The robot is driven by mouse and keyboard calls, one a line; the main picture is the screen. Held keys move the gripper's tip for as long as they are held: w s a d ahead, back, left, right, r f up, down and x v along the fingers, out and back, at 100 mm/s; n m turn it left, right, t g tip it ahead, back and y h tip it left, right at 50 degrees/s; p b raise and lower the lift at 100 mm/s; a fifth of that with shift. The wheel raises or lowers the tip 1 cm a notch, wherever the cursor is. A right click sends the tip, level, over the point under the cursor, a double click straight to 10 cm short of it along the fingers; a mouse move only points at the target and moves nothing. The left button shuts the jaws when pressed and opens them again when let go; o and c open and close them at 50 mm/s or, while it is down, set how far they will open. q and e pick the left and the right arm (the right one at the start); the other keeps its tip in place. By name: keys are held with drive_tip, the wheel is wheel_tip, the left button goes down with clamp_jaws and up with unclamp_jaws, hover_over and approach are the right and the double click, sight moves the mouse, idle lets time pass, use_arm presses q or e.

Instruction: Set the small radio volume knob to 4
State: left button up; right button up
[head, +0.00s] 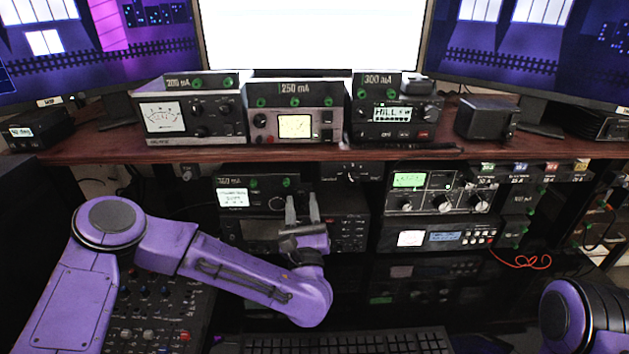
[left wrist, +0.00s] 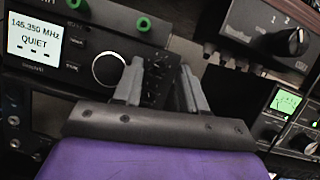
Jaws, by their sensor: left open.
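A small radio (head: 232,197) with a lit screen sits on the shelf below the desk top. My left gripper (head: 302,208) is open and empty, in front of the radio's right end. In the left wrist view its fingers (left wrist: 160,82) stand just right of the ringed knob, partly hiding the radio's right side. My right gripper is not in view.
A dark box with a black knob (left wrist: 291,42) and the numbers 1 and 2 is at upper right in the wrist view. A radio with a green screen (head: 409,180) stands to the right. Several meters line the desk top (head: 80,145). A keyboard (head: 350,342) lies below.

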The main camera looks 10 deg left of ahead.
use_arm(q)
drive_tip(key=shift+w+a+r, duration=0.15)
drive_tip(key=shift+w+r, duration=0.05)
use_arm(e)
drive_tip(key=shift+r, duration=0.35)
use_arm(q)
clamp_jaws()
